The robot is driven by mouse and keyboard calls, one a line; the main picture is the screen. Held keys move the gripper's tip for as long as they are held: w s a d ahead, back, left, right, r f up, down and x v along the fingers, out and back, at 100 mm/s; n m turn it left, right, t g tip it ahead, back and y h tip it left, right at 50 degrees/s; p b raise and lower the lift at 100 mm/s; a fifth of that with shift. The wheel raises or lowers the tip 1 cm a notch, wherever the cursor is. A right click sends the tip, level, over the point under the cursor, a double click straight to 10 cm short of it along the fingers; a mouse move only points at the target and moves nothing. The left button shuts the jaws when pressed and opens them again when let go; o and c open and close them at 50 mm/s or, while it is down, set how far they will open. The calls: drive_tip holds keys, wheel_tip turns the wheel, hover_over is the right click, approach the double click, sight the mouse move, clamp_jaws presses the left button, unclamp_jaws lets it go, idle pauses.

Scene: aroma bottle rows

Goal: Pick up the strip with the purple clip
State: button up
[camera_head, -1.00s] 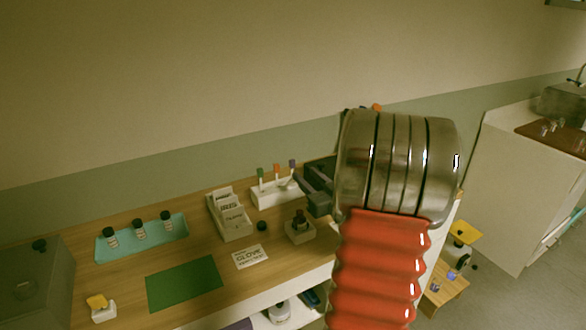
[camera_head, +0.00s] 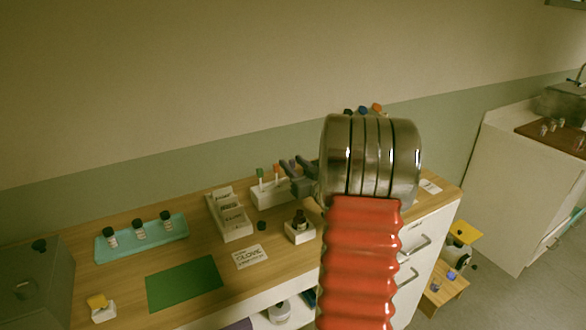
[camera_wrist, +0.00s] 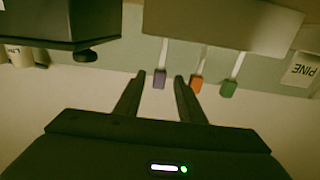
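The strip with the purple clip (camera_wrist: 159,79) stands in a white holder block (camera_wrist: 222,25), beside an orange-clipped strip (camera_wrist: 199,83) and a green-clipped strip (camera_wrist: 229,88). The head view shows the holder (camera_head: 268,197) at the back of the table, with the green clip (camera_head: 260,172) and orange clip (camera_head: 276,168) clear; the purple clip is partly hidden there by my gripper. My gripper (camera_wrist: 160,76) is open, with the purple clip between its fingertips in the wrist picture. I see no clear contact. In the head view my gripper (camera_head: 294,171) is at the holder's right end.
A dark box (camera_wrist: 60,22) is close by in the wrist view. A dark bottle on a white stand (camera_head: 299,230), a white card tray (camera_head: 230,215), a teal tray with bottles (camera_head: 160,245) and a green mat (camera_head: 183,285) are on the table. My arm hides the table's right part.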

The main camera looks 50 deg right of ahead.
drive_tip(key=x, duration=0.5)
drive_tip(key=shift+d+f, duration=0.1)
drive_tip(key=shift+f, duration=0.15)
idle(0.4)
clamp_jaws()
